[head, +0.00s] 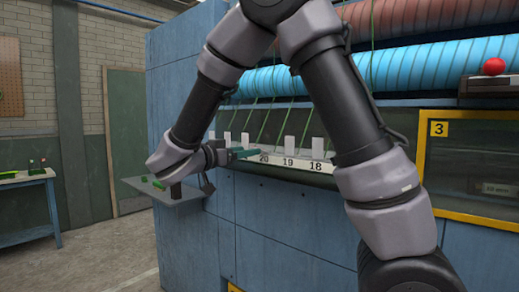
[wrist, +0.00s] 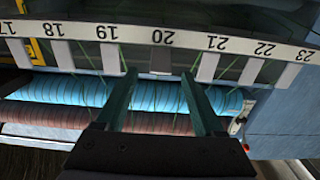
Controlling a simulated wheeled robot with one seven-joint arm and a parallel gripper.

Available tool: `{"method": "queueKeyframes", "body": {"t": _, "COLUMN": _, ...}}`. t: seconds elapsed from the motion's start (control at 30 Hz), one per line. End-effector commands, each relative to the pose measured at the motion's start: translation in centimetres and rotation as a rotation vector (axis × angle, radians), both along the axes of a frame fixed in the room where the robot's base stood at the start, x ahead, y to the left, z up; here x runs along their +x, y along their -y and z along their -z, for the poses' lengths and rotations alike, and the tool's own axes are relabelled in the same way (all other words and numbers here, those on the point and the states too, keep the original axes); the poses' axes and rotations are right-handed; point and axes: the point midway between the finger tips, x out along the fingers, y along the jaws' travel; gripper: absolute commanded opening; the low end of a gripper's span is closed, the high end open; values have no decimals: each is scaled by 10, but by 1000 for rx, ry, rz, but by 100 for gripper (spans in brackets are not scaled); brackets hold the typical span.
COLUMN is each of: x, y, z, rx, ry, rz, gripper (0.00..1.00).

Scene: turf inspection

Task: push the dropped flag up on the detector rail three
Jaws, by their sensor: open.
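The detector rail (wrist: 137,35) is a white strip with black numbers, upside down in the wrist view; it also shows in the head view (head: 302,164). Pale upright flags stand at several numbers, such as 19 (wrist: 110,58) and 21 (wrist: 208,66). Whether the fingertips touch anything is unclear.
Blue yarn rolls (wrist: 130,92) and reddish rolls (wrist: 60,125) lie beyond the rail, with green strands running to it. A small grey shelf (head: 190,197) holds green items below my wrist. A yellow-framed panel marked 3 (head: 438,129) and a red knob (head: 493,66) are at right.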

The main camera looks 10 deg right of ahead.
Motion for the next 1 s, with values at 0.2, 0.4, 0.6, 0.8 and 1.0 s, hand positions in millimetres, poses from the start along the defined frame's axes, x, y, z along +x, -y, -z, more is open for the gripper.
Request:
{"method": "queueKeyframes", "body": {"t": 0.2, "x": 22, "y": 32, "z": 0, "rx": -2, "ry": -2, "rz": 2, "gripper": 70}}
{"method": "queueKeyframes", "body": {"t": 0.4, "x": 32, "y": 45, "z": 0, "rx": -1, "ry": -2, "rz": 1, "gripper": 70}}
{"method": "queueKeyframes", "body": {"t": 0.6, "x": 34, "y": 47, "z": 0, "rx": 0, "ry": -2, "rz": -1, "gripper": 70}}
{"method": "queueKeyframes", "body": {"t": 0.8, "x": 34, "y": 47, "z": 0, "rx": 0, "ry": -2, "rz": -1, "gripper": 36}}
{"method": "queueKeyframes", "body": {"t": 1.0, "x": 34, "y": 47, "z": 0, "rx": 0, "ry": -2, "rz": 0, "gripper": 0}}
